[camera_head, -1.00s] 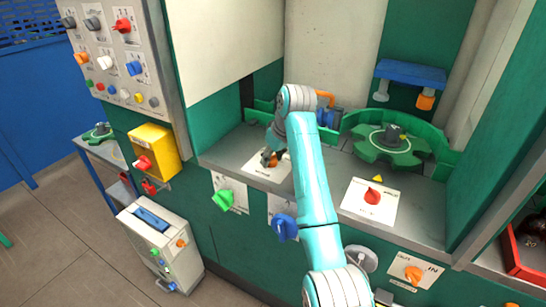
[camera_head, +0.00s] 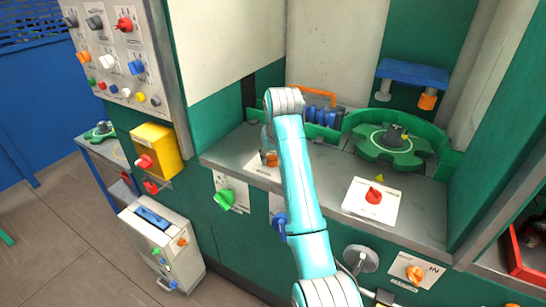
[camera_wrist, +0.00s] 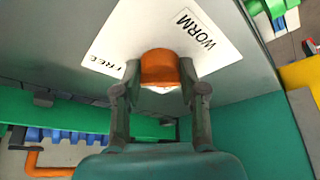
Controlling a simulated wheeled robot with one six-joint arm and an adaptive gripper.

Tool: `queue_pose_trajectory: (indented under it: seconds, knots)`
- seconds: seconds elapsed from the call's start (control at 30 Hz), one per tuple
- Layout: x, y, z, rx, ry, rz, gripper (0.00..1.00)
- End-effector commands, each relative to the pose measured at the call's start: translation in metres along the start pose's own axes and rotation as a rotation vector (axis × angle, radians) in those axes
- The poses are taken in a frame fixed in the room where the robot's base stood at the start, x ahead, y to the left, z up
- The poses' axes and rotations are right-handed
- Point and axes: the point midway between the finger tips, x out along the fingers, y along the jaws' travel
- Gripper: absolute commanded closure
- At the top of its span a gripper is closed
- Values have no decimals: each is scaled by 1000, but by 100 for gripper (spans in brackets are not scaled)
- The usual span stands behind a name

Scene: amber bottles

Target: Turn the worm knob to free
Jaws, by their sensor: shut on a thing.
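The worm knob (camera_wrist: 159,66) is orange and sits on a white plate (camera_wrist: 140,28) in the wrist view. The plate reads "WORM" at the right and "FREE" at the left. My gripper (camera_wrist: 158,82) is shut on the knob, one finger on each side. In the head view the knob (camera_head: 271,160) shows as a small orange patch beside my arm, on the grey ledge. My arm hides part of the plate there, so the knob's exact pointing direction cannot be told.
A red knob (camera_head: 373,196) on a white plate is to the right on the same ledge. A green toothed wheel (camera_head: 392,153) and a row of blue parts with an orange pipe (camera_head: 315,91) stand behind. Green (camera_head: 225,199) and blue (camera_head: 280,226) knobs stick out from the front below.

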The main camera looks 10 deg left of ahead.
Motion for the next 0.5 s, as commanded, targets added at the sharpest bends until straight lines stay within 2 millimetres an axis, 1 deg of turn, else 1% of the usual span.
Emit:
queue_pose_trajectory:
  seconds: [0.2, 0.23, 0.27, 0.3, 0.33, 0.5]
  knots:
    - [1, 0, 1, 1, -2, 1, 94]
    - [1, 0, 1, 1, -2, 1, 56]
    - [1, 0, 1, 1, -2, 0, 49]
    - [1, 0, 1, 1, -2, 0, 39]
    - [1, 0, 1, 1, -2, 0, 34]
    - [0, 0, 0, 0, -1, 0, 34]
